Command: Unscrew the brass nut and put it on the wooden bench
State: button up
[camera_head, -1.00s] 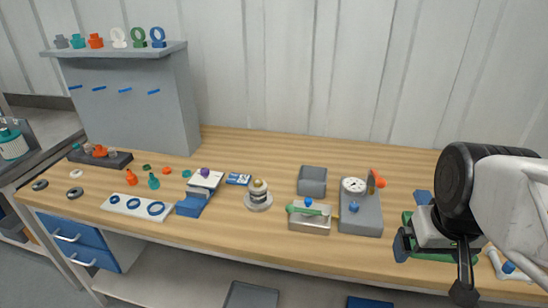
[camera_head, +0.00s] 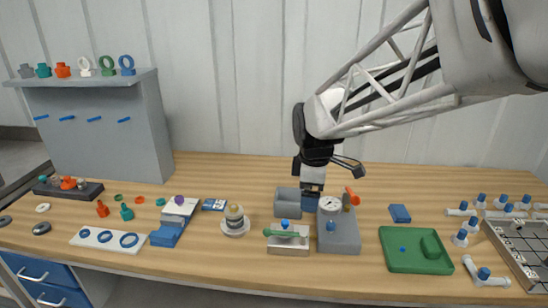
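A small brass-coloured piece (camera_head: 235,209), which looks like the brass nut, sits on top of a short round stack with a pale base (camera_head: 234,226) on the wooden bench (camera_head: 400,288). The stack stands upright, left of the bench's middle. My gripper (camera_head: 311,197) points down to the right of the stack, clear of it, behind the grey block with the gauge. Its fingertips are partly hidden there, and I cannot tell whether it is open. I see nothing clearly held in it.
The grey gauge block (camera_head: 341,236) with an orange lever, a metal block with a green handle (camera_head: 288,241) and a grey open box (camera_head: 290,197) stand near my gripper. A green tray (camera_head: 405,262) is right of them. Bare bench lies along the front and back.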

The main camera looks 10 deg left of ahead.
aim_at(233, 206)
jog(key=w+a+f+n, duration=0.4)
jog(key=a, duration=0.3)
jog(key=w+a+f+n, duration=0.3)
jog(key=a+f+n, duration=0.1)
jog(key=a, duration=0.4)
jog(key=w+a+f+n+g, duration=0.1)
jog(key=w+a+f+n, duration=0.3)
jog(key=a, duration=0.4)
jog(key=shift+w+a+f+n, duration=0.1)
jog(key=shift+w+f+n, duration=0.15)
jog(key=shift+n, duration=0.25)
jog(key=shift+w+a+f+n, duration=0.1)
jog(key=shift+f+n, duration=0.15)
jog(key=shift+n, duration=0.25)
jog(key=m, duration=1.1)
jog(key=shift+m, duration=1.3)
jog(key=shift+f, duration=1.6)
